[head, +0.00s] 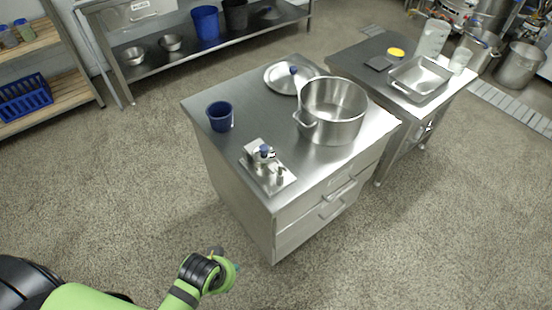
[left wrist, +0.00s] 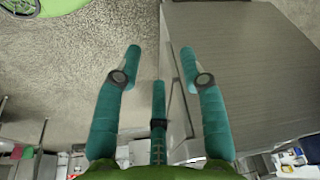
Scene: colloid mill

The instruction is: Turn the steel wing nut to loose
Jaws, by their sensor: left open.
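A small steel fixture plate (head: 268,175) lies on the front left part of the steel cabinet top. It carries a short fitting with a blue knob (head: 264,150) and a small upright steel piece (head: 280,175); which part is the wing nut is too small to tell. My left gripper (head: 235,268) is low in front of the cabinet, below its top and apart from the fixture. In the left wrist view its teal fingers (left wrist: 160,58) are spread and empty. The fixture cannot be made out there. My right gripper is not in view.
The cabinet top (head: 240,105) also holds a blue cup (head: 220,116), a large steel pot (head: 332,110) and a lid (head: 285,82). A second steel table (head: 350,57) stands to the right with a tray (head: 420,78). The floor (head: 120,190) left of the cabinet is clear.

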